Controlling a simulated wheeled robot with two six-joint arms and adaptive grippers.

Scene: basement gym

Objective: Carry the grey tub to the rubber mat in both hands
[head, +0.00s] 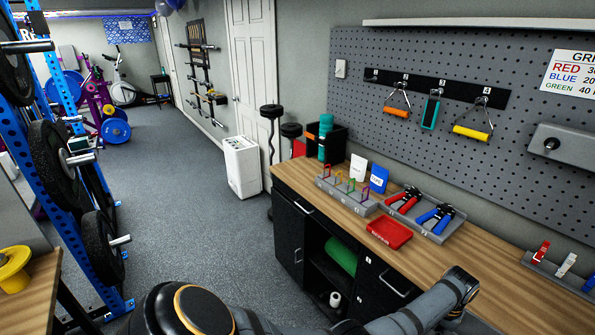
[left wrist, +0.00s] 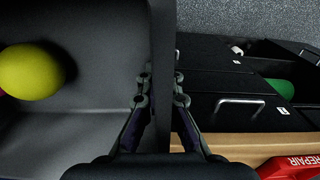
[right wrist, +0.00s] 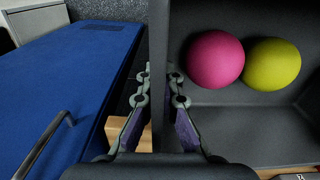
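The grey tub (left wrist: 162,40) fills the left part of the left wrist view and the right part of the right wrist view (right wrist: 158,35). A yellow ball (left wrist: 32,71) and a pink ball (right wrist: 215,59) lie inside it. My left gripper (left wrist: 162,88) has one finger on each side of one tub wall, close against it. My right gripper (right wrist: 160,88) straddles another wall the same way. Both look shut on the tub. The tub and both grippers are out of the head view. I cannot make out the rubber mat in any view.
A wooden workbench (head: 460,255) with a red tray (head: 389,232) and tool holders runs along the right wall. A rack with weight plates (head: 54,164) stands at the left. The grey floor (head: 180,190) between them is open. A blue surface (right wrist: 75,75) lies beside the tub.

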